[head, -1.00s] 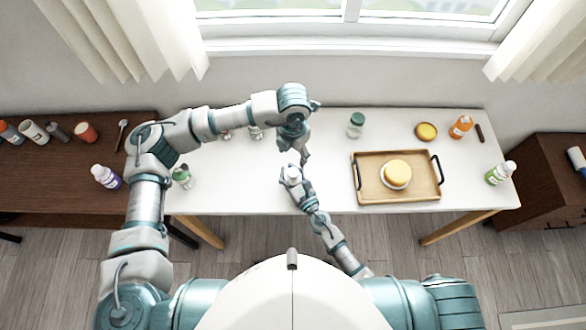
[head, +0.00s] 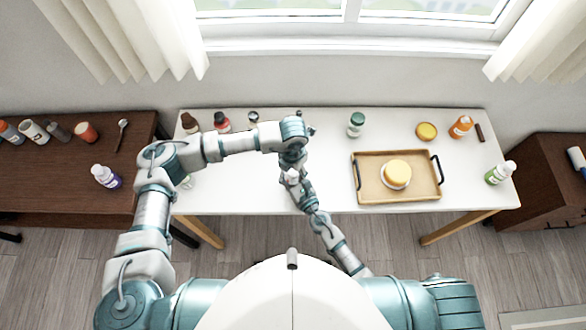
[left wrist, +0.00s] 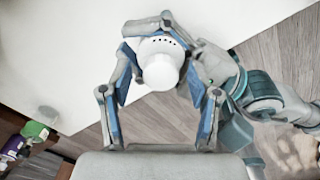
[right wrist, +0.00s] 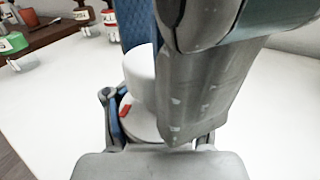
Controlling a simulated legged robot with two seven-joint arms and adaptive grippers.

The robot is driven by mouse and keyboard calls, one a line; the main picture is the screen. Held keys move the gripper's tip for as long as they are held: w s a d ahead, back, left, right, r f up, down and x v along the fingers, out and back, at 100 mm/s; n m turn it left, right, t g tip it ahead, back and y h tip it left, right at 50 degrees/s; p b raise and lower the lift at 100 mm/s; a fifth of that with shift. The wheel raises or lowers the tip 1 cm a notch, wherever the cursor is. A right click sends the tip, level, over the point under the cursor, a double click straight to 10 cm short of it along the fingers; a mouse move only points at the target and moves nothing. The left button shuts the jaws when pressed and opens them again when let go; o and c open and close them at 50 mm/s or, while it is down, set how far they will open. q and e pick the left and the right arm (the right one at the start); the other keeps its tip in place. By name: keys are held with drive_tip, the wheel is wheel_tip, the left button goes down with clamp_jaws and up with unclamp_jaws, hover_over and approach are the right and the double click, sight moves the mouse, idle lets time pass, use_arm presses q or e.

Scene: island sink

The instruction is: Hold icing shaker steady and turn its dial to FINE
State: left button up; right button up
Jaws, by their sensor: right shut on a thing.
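The icing shaker (head: 292,175) is white and small in the head view, at the table's front edge. Its white top with a row of small dark holes shows in the left wrist view (left wrist: 160,65). A red mark sits on its lower part in the right wrist view (right wrist: 126,110); I cannot read a dial setting. My right gripper (head: 296,184) is shut on the shaker from the front. My left gripper (head: 289,172) is over it, open, its fingers (left wrist: 160,105) on either side of the shaker top with gaps. The left fingers hide part of the shaker in the right wrist view.
A wooden tray (head: 411,195) with a yellow cake (head: 397,172) stands to the right. A green bottle (head: 500,173) stands at the right end. The white table (head: 335,190) is clear between shaker and tray.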

sight(293, 171)
use_arm(q)
drive_tip(key=c, duration=1)
drive_tip(key=shift+m, duration=0.7)
drive_tip(key=shift+c, duration=0.2)
drive_tip(key=o, duration=1.2)
drive_tip(key=shift+r, duration=0.1)
wheel_tip(293, 171, up, 12)
drive_tip(key=shift+w+f, duration=0.1)
